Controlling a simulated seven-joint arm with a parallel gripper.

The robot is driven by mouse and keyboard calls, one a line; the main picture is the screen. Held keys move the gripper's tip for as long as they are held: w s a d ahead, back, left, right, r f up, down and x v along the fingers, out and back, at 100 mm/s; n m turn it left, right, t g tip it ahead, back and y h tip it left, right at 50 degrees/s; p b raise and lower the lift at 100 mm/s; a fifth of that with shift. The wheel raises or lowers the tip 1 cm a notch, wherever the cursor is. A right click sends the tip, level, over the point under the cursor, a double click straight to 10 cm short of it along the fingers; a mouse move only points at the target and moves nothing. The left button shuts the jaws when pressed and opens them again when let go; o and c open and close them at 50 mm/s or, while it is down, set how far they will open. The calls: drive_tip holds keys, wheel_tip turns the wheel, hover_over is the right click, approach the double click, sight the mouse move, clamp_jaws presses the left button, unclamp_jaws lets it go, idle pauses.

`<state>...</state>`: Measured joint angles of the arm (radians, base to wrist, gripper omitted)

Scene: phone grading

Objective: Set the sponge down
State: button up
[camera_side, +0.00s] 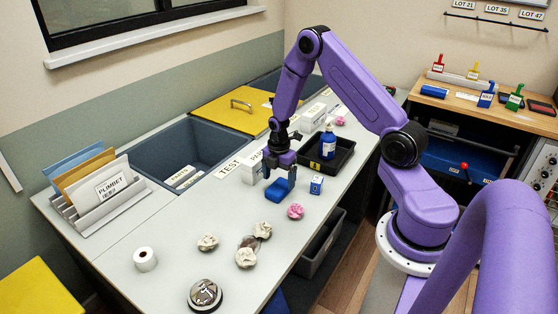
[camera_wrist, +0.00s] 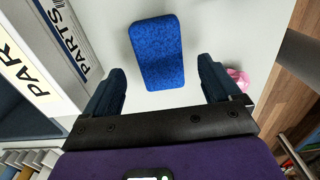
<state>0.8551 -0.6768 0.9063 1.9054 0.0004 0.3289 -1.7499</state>
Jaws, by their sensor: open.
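The blue sponge (camera_side: 277,190) lies on the light grey worktop, just below my gripper. It also shows in the wrist view (camera_wrist: 156,52), a textured blue block lying beyond and between the two fingers. My gripper (camera_side: 284,176) points down over the sponge. In the wrist view my gripper (camera_wrist: 160,82) has its dark fingers spread wide, with bare worktop on both sides of the sponge. The gripper is open and holds nothing.
A small blue-and-white box (camera_side: 316,185) and a pink crumpled paper (camera_side: 295,211) are close by on the right. A black tray (camera_side: 343,160) holds a blue bottle (camera_side: 328,143). Crumpled papers (camera_side: 245,257) lie nearer the front. A grey bin (camera_side: 188,127) is set in at left.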

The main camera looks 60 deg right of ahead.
sight(279, 186)
wheel_tip(279, 186, up, 8)
drive_tip(key=s+a+r+m, duration=0.1)
drive_tip(key=s+a+r, duration=0.4)
drive_tip(key=a, duration=0.4)
drive_tip(key=s+a+r+m, duration=0.1)
drive_tip(key=s+a+r, duration=0.45)
drive_tip(key=a, duration=0.35)
drive_tip(key=s+a+r+m, duration=0.1)
drive_tip(key=s+a+r, duration=0.1)
drive_tip(key=s, duration=0.6)
drive_tip(key=s+a+r+m, duration=0.1)
drive_tip(key=s+r+m, duration=0.1)
drive_tip(key=s, duration=0.7)
drive_tip(key=shift+a+r, duration=0.4)
drive_tip(key=shift+r, duration=0.2)
